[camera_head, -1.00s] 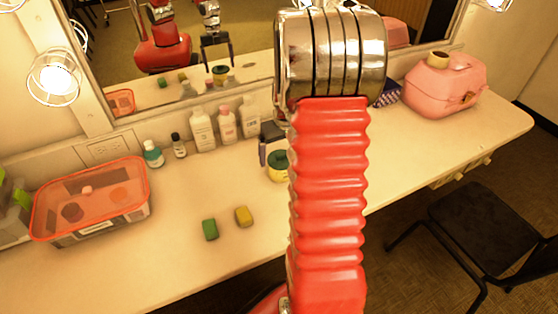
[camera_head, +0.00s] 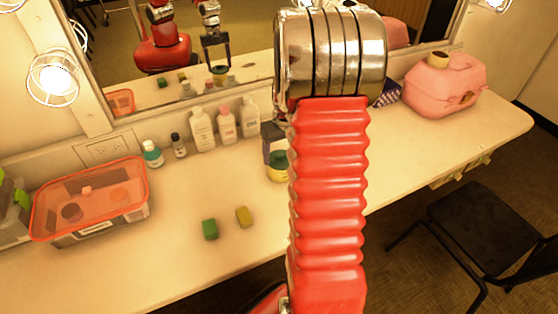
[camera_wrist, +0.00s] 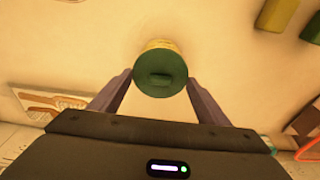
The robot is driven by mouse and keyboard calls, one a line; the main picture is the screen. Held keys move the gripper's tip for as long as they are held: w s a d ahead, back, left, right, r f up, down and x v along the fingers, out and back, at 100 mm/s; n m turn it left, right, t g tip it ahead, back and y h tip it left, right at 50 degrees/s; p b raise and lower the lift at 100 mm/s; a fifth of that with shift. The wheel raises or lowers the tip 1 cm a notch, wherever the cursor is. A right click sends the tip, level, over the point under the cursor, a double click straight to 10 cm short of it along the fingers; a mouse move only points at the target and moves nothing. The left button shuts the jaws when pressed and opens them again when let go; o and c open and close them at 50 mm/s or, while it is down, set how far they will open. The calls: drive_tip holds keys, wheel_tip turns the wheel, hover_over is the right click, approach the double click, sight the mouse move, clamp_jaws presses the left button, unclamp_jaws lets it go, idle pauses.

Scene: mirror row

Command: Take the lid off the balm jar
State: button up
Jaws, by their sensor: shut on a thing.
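The balm jar (camera_head: 277,173) stands on the counter, partly hidden behind my red arm; its body is yellow. Its green lid (camera_head: 280,157) is on top, with a raised bar across it. In the wrist view the lid (camera_wrist: 160,78) sits between my fingertips, with a strip of the yellow jar (camera_wrist: 158,43) showing behind it. My gripper (camera_wrist: 160,86) is shut on the lid, one finger at each side. In the head view my gripper (camera_head: 274,145) is mostly hidden by my arm. I cannot tell any gap between lid and jar.
Several bottles (camera_head: 227,126) stand along the mirror, left of the jar. Green (camera_head: 210,229) and yellow (camera_head: 244,217) blocks lie in front. An orange-rimmed bin (camera_head: 140,188) is at left, a pink case (camera_head: 444,87) at right.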

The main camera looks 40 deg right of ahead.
drive_tip(key=shift+c, duration=0.9)
wheel_tip(320, 180, up, 10)
drive_tip(key=shift+r, duration=0.1)
drive_tip(key=w+a+f+n, duration=0.1)
drive_tip(key=w+a+f, duration=0.1)
drive_tip(key=a, duration=0.8)
drive_tip(key=w+a+f+n, duration=0.1)
drive_tip(key=w+a, duration=0.4)
drive_tip(key=a, duration=0.6)
drive_tip(key=w+a+f+n, duration=0.1)
drive_tip(key=w+a+f, duration=0.2)
drive_tip(key=a, duration=0.8)
drive_tip(key=shift+w+a+f+y, duration=0.15)
drive_tip(key=shift+w+f+y, duration=0.1)
drive_tip(key=shift+f+y, duration=0.05)
